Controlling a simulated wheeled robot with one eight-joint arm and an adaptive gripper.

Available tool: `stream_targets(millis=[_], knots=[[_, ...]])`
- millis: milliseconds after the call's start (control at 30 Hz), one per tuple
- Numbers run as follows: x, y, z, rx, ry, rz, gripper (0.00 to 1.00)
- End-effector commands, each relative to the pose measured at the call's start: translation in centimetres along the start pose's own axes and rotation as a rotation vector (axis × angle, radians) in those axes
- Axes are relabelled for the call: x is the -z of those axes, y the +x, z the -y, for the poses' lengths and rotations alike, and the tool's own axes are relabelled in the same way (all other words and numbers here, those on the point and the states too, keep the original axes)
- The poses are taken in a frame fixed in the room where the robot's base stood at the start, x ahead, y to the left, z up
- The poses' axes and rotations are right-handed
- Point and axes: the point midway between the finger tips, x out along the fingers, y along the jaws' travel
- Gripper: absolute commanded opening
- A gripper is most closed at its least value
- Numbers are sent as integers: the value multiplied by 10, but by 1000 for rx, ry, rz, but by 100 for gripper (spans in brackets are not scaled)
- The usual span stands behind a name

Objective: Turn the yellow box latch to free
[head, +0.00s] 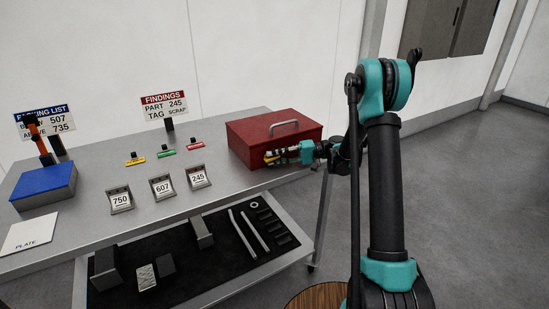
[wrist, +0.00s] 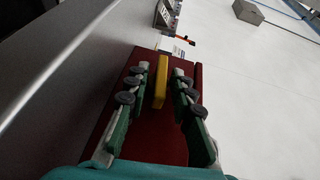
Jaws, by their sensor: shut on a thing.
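The red box (head: 272,128) with a grey top handle stands at the right end of the table. It also fills the middle of the wrist view (wrist: 150,140). The yellow latch (wrist: 161,82) is on the box's front and stands lengthwise between my fingers in the wrist view. In the head view my gripper (head: 273,156) is at the box's front face and mostly covers the latch. In the wrist view my gripper (wrist: 159,88) has one finger on each side of the latch and is shut on it.
The grey table (head: 150,226) holds a blue box (head: 45,187) at left, number stands, small coloured tags, and a FINDINGS sign (head: 164,105). A dark lower shelf (head: 190,268) carries several parts. Open floor lies to the right.

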Motion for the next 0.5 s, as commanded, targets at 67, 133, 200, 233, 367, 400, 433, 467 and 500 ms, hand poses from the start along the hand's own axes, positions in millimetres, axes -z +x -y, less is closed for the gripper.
stream_targets(millis=[67, 133, 200, 233, 367, 400, 433, 467, 500], knots=[[0, 0, -2, 34, 14, 0, 0], [0, 0, -2, 59, 25, 0, 0], [0, 0, -3, 78, 33, 0, 0], [0, 0, -3, 86, 36, 0, 0], [0, 0, -3, 105, 45, 0, 0], [0, 0, -3, 109, 47, 0, 0], [0, 0, -3, 111, 48, 0, 0], [0, 0, -3, 113, 48, -1, 0], [0, 0, -3, 114, 49, -1, 0]])
